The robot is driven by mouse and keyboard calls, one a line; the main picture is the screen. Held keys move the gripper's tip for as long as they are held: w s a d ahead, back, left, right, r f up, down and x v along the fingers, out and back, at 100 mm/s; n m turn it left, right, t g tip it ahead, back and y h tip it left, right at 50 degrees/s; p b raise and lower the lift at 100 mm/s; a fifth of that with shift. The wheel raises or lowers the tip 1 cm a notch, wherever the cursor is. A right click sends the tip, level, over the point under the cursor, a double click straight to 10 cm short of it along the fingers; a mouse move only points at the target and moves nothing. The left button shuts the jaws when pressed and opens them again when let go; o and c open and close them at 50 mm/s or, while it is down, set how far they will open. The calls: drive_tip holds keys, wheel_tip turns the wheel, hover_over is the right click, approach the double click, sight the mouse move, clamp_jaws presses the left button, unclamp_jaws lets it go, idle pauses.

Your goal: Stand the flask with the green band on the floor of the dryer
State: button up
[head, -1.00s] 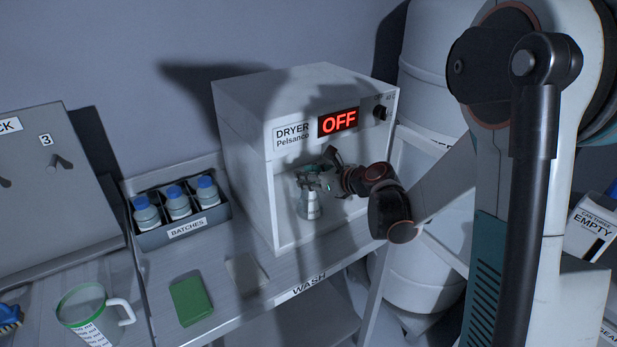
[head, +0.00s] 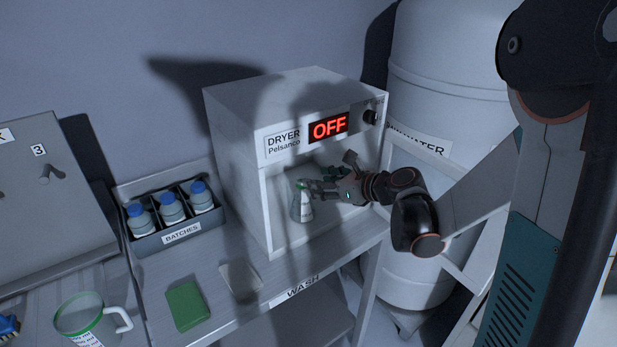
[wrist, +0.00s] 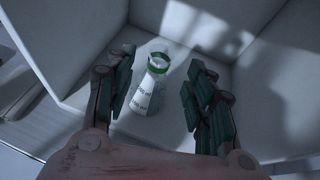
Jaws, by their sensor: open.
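The flask with the green band (head: 302,203) stands upright on the floor of the dryer (head: 234,160), inside its open front. In the wrist view the flask (wrist: 148,92) has a green band at its neck and volume marks on its side. My gripper (head: 312,188) is at the dryer's opening, just right of the flask's neck in the head view. In the wrist view my gripper (wrist: 160,95) is open, with its fingers apart on either side of the flask and gaps between them and the glass. The dryer's display reads OFF.
A rack of blue-capped bottles (head: 180,234) marked BATCHES stands left of the dryer. A green block (head: 187,305), a pale flat pad (head: 240,280) and a green-rimmed jug (head: 85,318) are at the front left. A large white drum (head: 440,75) stands at right.

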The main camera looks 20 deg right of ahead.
drive_tip(key=v, duration=0.3)
drive_tip(key=shift+s+d+r, duration=0.1)
drive_tip(key=shift+s, duration=0.1)
idle(1.0)
